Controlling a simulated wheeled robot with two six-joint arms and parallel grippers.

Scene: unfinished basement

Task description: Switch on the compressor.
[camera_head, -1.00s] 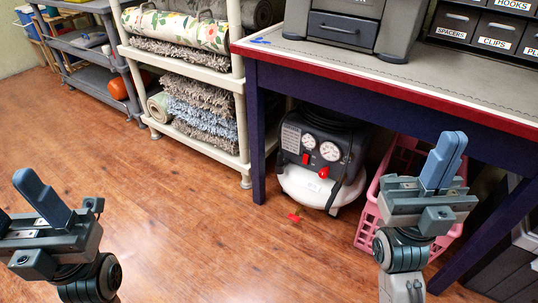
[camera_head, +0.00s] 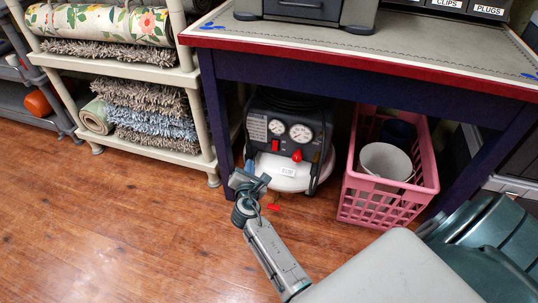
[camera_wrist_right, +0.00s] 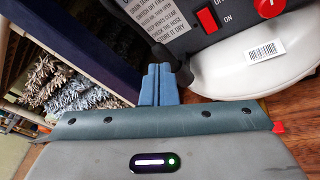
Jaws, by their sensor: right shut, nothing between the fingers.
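The compressor (camera_head: 290,140) stands on the floor under the workbench, with a black panel, two white gauges and a white tank. Its red rocker switch (camera_head: 275,146) sits on the panel left of a red knob (camera_head: 297,155). The right wrist view shows the switch (camera_wrist_right: 207,19) close up beside an "ON" label; which way it is set I cannot tell. My right gripper (camera_head: 250,166) is shut and empty, low in front of the compressor's left side. In the right wrist view its blue fingers (camera_wrist_right: 158,72) are left of and below the switch, apart from it. My left gripper is out of view.
The workbench leg (camera_head: 216,130) stands just left of my right gripper. A pink crate (camera_head: 395,205) with a white bucket (camera_head: 385,161) is right of the compressor. A shelf (camera_head: 190,80) with rolled rugs stands left.

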